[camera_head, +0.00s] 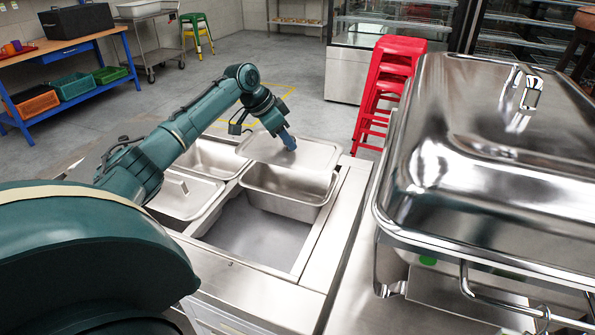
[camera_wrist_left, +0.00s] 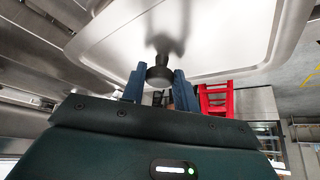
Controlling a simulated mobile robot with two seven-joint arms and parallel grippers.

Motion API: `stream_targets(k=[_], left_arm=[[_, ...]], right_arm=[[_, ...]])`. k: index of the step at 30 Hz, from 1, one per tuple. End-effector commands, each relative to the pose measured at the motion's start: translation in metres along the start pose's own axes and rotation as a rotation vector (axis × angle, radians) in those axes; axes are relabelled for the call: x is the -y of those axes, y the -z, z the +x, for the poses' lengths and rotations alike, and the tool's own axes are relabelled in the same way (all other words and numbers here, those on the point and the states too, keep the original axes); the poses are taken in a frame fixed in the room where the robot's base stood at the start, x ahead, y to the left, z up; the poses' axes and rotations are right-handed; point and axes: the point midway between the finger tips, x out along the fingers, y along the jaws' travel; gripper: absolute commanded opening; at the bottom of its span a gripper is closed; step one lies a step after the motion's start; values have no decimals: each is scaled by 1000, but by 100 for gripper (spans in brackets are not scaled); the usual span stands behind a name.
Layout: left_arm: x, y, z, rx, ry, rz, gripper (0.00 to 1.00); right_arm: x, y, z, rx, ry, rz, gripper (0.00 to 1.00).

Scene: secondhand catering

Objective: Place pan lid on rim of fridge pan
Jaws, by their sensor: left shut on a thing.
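The pan lid (camera_head: 318,154) is a flat grey metal sheet with a raised rim. It is over the back part of the metal fridge pan (camera_head: 285,203), whose front wall and part of its inside show. I cannot tell whether the lid touches the pan rim. My left gripper (camera_head: 288,141) is above the lid, with blue fingers shut on its knob. In the left wrist view, the dark knob (camera_wrist_left: 159,76) is between the fingertips (camera_wrist_left: 157,84), and the lid (camera_wrist_left: 205,35) fills the upper part. My right gripper is not in view.
An empty well (camera_head: 255,240) lies in front of the fridge pan. A large chafing dish (camera_head: 480,160) is close on the right. Red stools (camera_head: 385,85) stand behind.

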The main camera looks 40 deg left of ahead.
Motion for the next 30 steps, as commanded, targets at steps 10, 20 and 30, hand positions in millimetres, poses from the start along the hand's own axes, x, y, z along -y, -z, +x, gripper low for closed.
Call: stream_targets(k=[10,20,30], left_arm=[[-1,-24,41,2,-3,-2,0],[-1,-43,75,0,-1,-1,0],[-1,-45,78,0,-1,-1,0]], right_arm=[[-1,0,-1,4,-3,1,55],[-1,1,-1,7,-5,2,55],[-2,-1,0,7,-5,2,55]])
